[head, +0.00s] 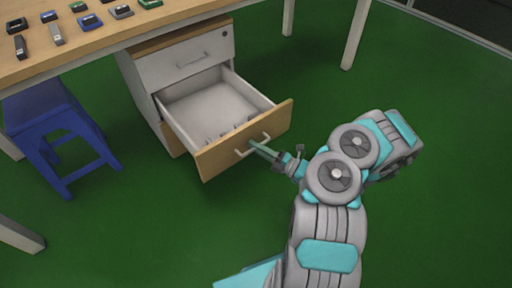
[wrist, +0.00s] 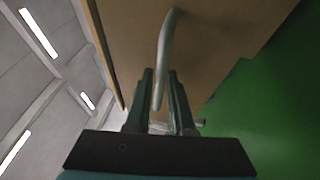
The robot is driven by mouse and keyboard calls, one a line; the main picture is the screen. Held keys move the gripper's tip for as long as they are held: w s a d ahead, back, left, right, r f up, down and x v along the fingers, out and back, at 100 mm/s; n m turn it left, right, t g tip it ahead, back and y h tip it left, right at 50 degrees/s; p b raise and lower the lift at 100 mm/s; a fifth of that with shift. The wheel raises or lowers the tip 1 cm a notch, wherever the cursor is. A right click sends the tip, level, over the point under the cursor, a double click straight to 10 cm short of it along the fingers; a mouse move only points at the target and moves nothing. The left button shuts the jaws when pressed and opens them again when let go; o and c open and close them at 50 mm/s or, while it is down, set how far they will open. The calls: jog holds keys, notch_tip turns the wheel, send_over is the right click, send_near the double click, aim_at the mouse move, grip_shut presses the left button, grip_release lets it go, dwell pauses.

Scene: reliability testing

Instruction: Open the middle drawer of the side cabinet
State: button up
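The side cabinet (head: 183,56) stands under the table edge in the head view. Its middle drawer (head: 204,157) is pulled far out, with a wood-coloured front, a pale interior and a curved metal handle (head: 242,152). My gripper (head: 259,150) is at this handle in front of the drawer. In the wrist view the handle (wrist: 166,35) runs between the two fingers of my gripper (wrist: 161,74), with very little gap beside it at the tips. The gripper looks shut on it. The exact contact is hard to see.
The top drawer (head: 185,60) is shut. A blue stool (head: 55,125) stands left of the cabinet. The wooden table (head: 85,50) above holds several small devices. Green floor (head: 150,240) is clear in front of and right of the open drawer.

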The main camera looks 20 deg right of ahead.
jog(key=v, duration=0.7)
jog(key=shift+s+d+f, duration=0.1)
jog(key=shift+s+d, duration=0.1)
jog(key=shift+s, duration=0.1)
dwell(0.6)
